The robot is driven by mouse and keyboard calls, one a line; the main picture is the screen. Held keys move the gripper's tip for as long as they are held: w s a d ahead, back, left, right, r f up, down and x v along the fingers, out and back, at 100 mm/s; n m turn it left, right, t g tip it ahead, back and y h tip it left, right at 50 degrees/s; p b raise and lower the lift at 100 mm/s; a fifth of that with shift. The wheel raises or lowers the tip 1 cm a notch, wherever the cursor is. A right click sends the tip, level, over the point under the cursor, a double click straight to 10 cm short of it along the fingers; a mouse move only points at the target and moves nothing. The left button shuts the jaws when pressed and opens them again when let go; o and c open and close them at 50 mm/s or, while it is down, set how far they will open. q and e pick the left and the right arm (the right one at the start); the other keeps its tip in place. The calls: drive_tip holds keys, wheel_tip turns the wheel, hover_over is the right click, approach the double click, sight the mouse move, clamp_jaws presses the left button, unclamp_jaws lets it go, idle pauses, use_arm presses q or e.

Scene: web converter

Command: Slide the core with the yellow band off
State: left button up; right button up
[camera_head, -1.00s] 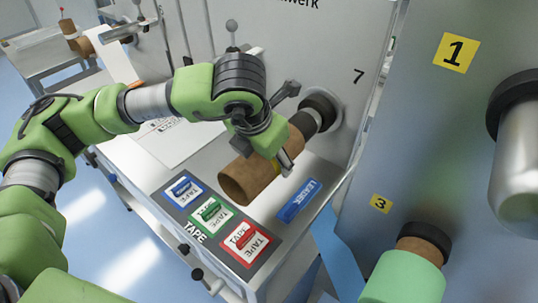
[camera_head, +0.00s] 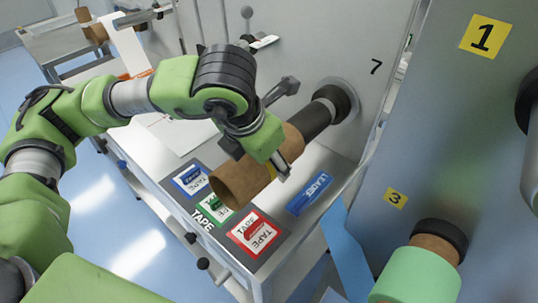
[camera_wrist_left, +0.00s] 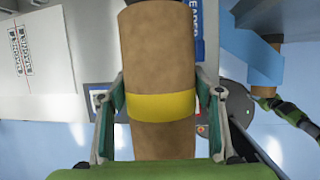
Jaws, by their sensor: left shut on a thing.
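The brown cardboard core (camera_head: 238,184) has a yellow band (camera_wrist_left: 160,106) around it. My left gripper (camera_head: 280,165) is shut on the core at the band, with one finger on each side in the left wrist view (camera_wrist_left: 160,120). The core is tilted with its open end toward the lower left, over the tape panel. Its far end lies along the dark shaft (camera_head: 322,112) that comes out of the wall by the number 7. A good length of the shaft is bare. Whether its tip is still inside the core is hidden.
Under the core is a bench with a panel of blue, green and red tape holders (camera_head: 255,233) and a blue LEADER plate (camera_head: 309,194). A lever (camera_head: 281,91) sticks out beside the shaft. A green roll (camera_head: 415,272) stands at station 3.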

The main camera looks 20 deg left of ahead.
use_arm(q)
drive_tip(key=shift+s+a+b, duration=0.35)
drive_tip(key=shift+s+b, duration=0.15)
drive_tip(key=shift+s, duration=0.3)
idle(0.5)
drive_tip(key=shift+s+a+b, duration=0.2)
drive_tip(key=shift+s+b, duration=0.15)
drive_tip(key=shift+s, duration=0.2)
drive_tip(key=shift+s+a+b, duration=0.2)
drive_tip(key=shift+s+a, duration=0.05)
drive_tip(key=shift+s, duration=0.35)
drive_tip(key=shift+s+a+b, duration=0.2)
drive_tip(key=shift+s+a, duration=0.05)
drive_tip(key=shift+s, duration=0.35)
